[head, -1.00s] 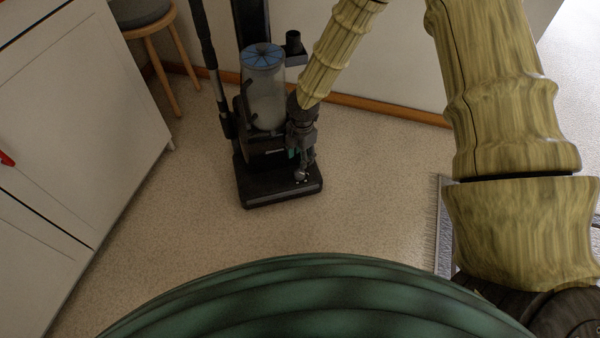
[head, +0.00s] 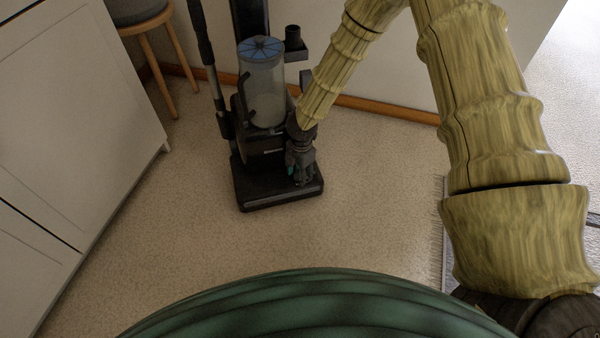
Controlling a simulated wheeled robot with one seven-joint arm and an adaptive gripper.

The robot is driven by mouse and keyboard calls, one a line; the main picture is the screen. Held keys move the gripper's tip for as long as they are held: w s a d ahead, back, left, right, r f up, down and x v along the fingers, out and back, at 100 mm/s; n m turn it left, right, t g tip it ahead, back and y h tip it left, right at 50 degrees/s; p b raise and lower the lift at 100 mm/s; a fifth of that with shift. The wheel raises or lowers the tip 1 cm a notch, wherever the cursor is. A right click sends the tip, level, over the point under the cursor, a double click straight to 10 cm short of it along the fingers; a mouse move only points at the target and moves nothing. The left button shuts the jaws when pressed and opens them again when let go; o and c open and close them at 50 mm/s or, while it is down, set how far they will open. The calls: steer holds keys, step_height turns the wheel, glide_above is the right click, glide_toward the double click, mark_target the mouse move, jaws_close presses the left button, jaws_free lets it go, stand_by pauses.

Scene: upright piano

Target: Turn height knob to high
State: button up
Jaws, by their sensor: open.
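A black upright vacuum cleaner (head: 262,150) stands on the floor against the back wall, with a clear dust cup (head: 263,90) under a blue top. Its wide black base (head: 265,192) faces me. My gripper (head: 301,178) points down at the right part of the base, just above or touching it; I cannot tell which. The gripper is open, but its fingers are small and dark against the vacuum. I cannot make out the height knob; my gripper may hide it.
A white cabinet (head: 75,120) stands on the left, with a wooden-legged stool (head: 150,45) behind it. A fringed rug edge (head: 440,235) lies at the right. The speckled floor (head: 200,245) in front of the vacuum is clear.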

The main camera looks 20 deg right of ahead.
steer(key=c, duration=0.8)
steer(key=shift+o, duration=0.2)
steer(key=shift+r+m+p, duration=0.15)
steer(key=shift+m+p, duration=0.15)
steer(key=shift+p, duration=0.3)
steer(key=m+p, duration=0.3)
steer(key=p, duration=0.1)
steer(key=shift+r, duration=0.15)
steer(key=m+p, duration=0.4)
steer(key=p, duration=0.1)
steer(key=shift+m+p, duration=0.4)
steer(key=m+p, duration=0.4)
steer(key=shift+f+m+h+p, duration=0.15)
steer(key=shift+m+p, duration=0.5)
steer(key=shift+m, duration=0.25)
steer(key=shift+f+m+h+p, duration=0.15)
steer(key=shift+m+p, duration=0.45)
steer(key=shift+m, duration=0.6)
